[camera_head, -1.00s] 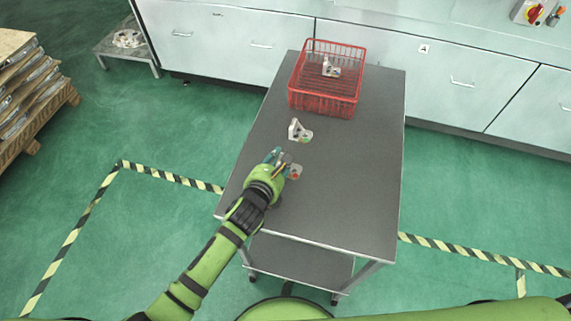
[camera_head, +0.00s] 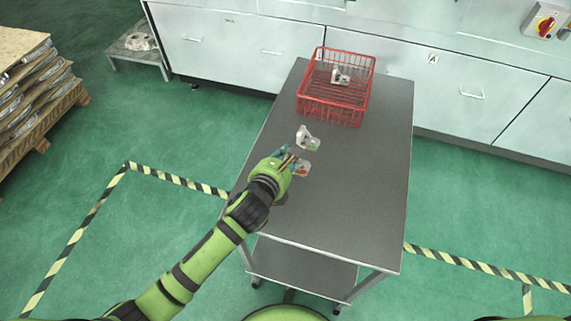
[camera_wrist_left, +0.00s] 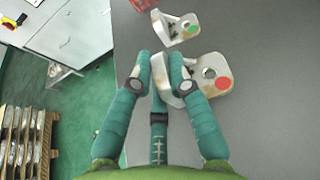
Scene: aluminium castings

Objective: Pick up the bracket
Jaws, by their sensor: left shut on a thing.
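A pale metal bracket with a red dot (camera_head: 301,168) is at my left gripper (camera_head: 287,158) over the grey cart top. In the left wrist view this bracket (camera_wrist_left: 213,72) has an upright plate between the teal fingers of the left gripper (camera_wrist_left: 165,70), which is shut on it. Its flat part with a hole points right. I cannot tell whether it still touches the cart. A second bracket with a green dot (camera_head: 308,140) lies just beyond; it also shows in the left wrist view (camera_wrist_left: 178,27). A third bracket (camera_head: 341,76) is in the red basket (camera_head: 336,112). My right gripper is not in view.
The cart top (camera_head: 350,200) is bare on its right and near side. Grey cabinets (camera_head: 240,45) stand behind it. A low stand (camera_head: 137,50) and a pallet of stacked parts (camera_head: 38,95) are at the left.

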